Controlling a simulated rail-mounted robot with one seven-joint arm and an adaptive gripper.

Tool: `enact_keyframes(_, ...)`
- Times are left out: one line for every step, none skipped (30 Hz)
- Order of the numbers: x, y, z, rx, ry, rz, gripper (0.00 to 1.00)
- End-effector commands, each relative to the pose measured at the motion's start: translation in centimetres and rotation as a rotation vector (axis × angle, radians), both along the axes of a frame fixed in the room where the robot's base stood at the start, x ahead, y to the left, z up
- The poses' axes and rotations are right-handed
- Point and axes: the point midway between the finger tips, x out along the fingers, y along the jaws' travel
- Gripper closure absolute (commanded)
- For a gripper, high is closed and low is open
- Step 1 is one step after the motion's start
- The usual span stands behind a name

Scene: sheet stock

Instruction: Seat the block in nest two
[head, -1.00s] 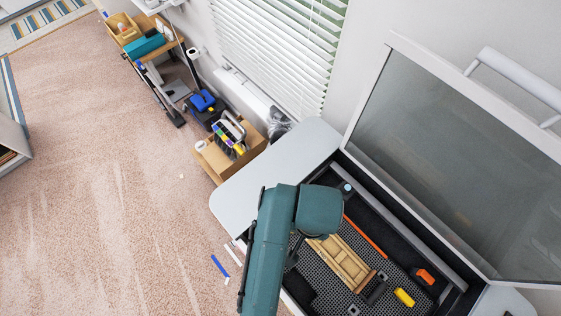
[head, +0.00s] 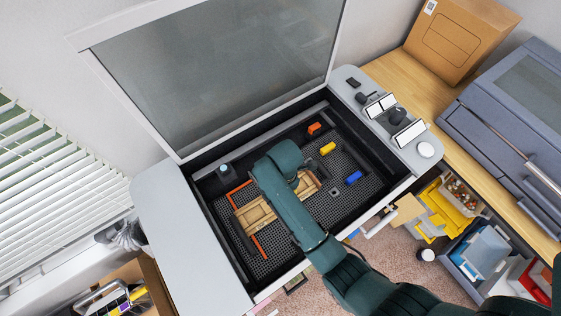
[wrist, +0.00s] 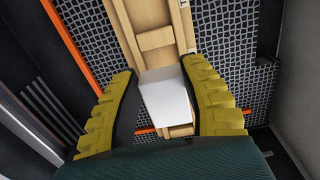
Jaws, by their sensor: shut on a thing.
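A white block (wrist: 167,97) shows in the wrist view between the two yellow ribbed fingers of my gripper (wrist: 160,75), which is shut on it. The block is over the near end of a wooden holder with several recessed compartments (wrist: 155,41). I cannot tell whether the block touches the wood. The holder also shows in the head view (head: 252,216), lying on the perforated bed of the machine, partly covered by my green arm. My gripper and the block are hidden by the arm in the head view. I cannot tell which compartment is nest two.
Orange strips (head: 238,190) lie by the holder. Loose yellow (head: 327,148), blue (head: 354,177) and orange (head: 314,128) pieces lie right of it. The machine's raised walls surround the bed (head: 345,205), and its lid (head: 215,75) stands open behind.

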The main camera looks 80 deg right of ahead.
Motion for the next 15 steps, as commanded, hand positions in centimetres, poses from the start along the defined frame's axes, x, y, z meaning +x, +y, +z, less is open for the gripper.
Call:
enact_keyframes(0.0,0.0,-0.8,0.001,0.001,0.000,0.93)
enact_keyframes(0.1,0.0,-1.2,-0.001,-0.001,0.000,0.93)
enact_keyframes(0.1,0.0,-1.7,-0.001,-0.001,0.000,0.93)
enact_keyframes(0.1,0.0,-2.2,-0.001,-0.001,-0.001,0.93)
enact_keyframes(0.0,0.0,-2.7,0.000,0.000,-0.001,0.93)
enact_keyframes(0.0,0.0,-3.5,0.001,0.001,-0.001,0.93)
enact_keyframes(0.0,0.0,-4.0,0.001,0.001,-0.001,0.93)
enact_keyframes(0.1,0.0,-4.5,0.000,0.000,-0.001,0.93)
enact_keyframes(0.1,0.0,-5.0,0.000,0.000,-0.001,0.93)
enact_keyframes(0.1,0.0,-5.2,-0.001,-0.001,-0.001,0.93)
enact_keyframes(0.1,0.0,-5.4,-0.002,-0.002,-0.001,0.93)
enact_keyframes(0.1,0.0,-5.4,-0.002,-0.002,-0.001,0.93)
enact_keyframes(0.1,0.0,-5.4,-0.002,-0.002,-0.001,0.93)
enact_keyframes(0.1,0.0,-5.4,-0.002,-0.002,-0.001,0.93)
enact_keyframes(0.1,0.0,-5.4,-0.002,-0.002,-0.001,0.93)
